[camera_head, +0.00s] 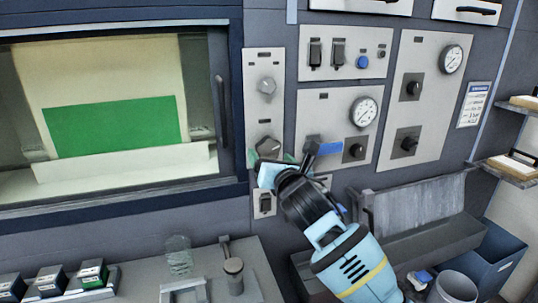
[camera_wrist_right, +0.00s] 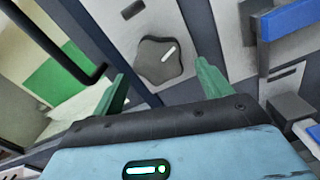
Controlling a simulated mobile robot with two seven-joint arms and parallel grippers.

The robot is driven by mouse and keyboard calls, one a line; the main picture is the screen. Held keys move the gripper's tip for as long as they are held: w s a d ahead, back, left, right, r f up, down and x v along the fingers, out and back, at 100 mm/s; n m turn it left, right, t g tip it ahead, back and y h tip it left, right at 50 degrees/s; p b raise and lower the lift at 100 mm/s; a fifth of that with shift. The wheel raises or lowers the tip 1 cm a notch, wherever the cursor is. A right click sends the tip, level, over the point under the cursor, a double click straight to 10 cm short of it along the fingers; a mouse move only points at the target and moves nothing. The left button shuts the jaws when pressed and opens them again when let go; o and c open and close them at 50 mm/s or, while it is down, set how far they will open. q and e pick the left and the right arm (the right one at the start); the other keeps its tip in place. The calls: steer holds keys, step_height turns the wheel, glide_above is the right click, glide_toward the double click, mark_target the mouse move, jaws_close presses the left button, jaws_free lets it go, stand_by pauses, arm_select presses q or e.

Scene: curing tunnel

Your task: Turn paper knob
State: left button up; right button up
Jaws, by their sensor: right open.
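A dark, lobed knob (camera_head: 268,148) with a white pointer line sits on a narrow light panel right of the window. I cannot read a label that names it as the paper knob. My right gripper (camera_head: 273,161) is just below and in front of it. In the right wrist view the knob (camera_wrist_right: 158,61) shows beyond and between the two green fingertips of the open gripper (camera_wrist_right: 163,84). The fingers stand apart on either side and do not visibly touch it. Its pointer line slants up to the right. My left gripper is not in view.
A lighter grey knob (camera_head: 266,87) sits higher on the same panel. A blue lever (camera_head: 325,148) sticks out close to the right of the gripper. A dark window handle (camera_head: 222,105) is at the left. A ledge with a small cylinder (camera_head: 234,276) lies below.

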steer(key=shift+x, duration=1.2)
steer(key=shift+c, duration=0.2)
steer(key=c, duration=1)
